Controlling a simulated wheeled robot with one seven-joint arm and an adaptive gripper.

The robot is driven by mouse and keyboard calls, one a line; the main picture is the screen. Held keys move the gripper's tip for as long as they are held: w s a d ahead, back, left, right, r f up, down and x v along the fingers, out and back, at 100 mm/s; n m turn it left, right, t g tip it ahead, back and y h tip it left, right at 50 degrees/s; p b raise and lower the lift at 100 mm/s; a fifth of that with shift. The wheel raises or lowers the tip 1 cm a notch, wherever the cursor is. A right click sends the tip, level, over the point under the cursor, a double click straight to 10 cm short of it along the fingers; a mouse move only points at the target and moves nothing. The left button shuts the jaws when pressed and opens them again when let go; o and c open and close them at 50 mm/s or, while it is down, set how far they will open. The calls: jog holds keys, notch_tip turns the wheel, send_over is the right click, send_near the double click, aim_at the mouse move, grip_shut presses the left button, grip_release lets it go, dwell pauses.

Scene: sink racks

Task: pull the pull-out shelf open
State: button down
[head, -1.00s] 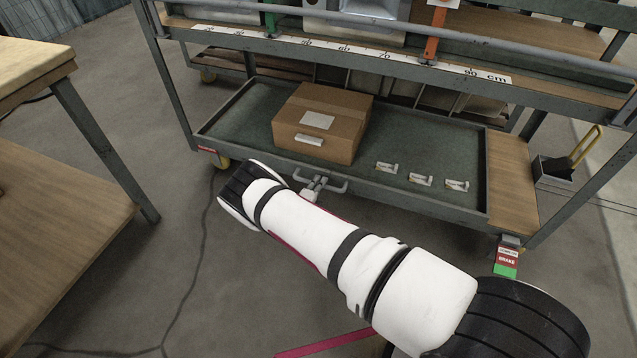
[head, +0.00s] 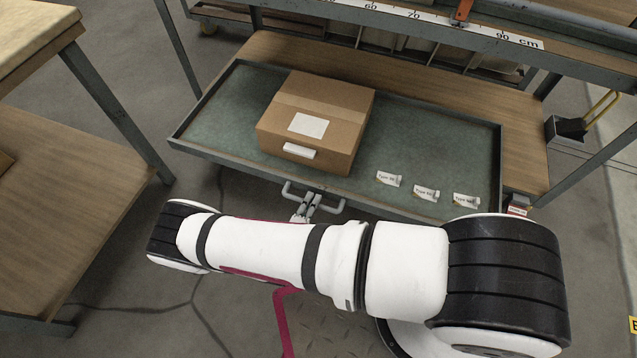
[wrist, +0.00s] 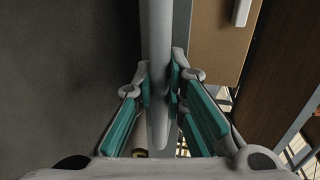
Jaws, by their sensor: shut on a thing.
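The pull-out shelf (head: 225,110) is a green-topped tray with a grey rim, in the middle of the head view. It stands out from the wooden lower deck of the rack. A grey bar handle (head: 335,207) is on its front edge. My gripper (head: 310,200) is at the handle, partly hidden behind my white arm. In the wrist view the handle bar (wrist: 157,60) runs between the two teal-padded fingers of my gripper (wrist: 160,85), which are shut on it.
A cardboard box (head: 318,115) and several small labelled pieces (head: 426,194) sit on the shelf. The bare wooden deck (head: 400,82) shows behind it. A wooden table (head: 60,200) stands at the left. A bin with a yellow handle (head: 570,132) is at the right. Open floor lies in front.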

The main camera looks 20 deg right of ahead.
jog(key=f+v, duration=0.1)
jog(key=v, duration=0.5)
jog(key=shift+s+a+f+b, duration=0.15)
jog(key=shift+s+a+b, duration=0.15)
jog(key=shift+s+b, duration=0.15)
jog(key=c, duration=1.6)
grip_release()
jog(key=v, duration=1.2)
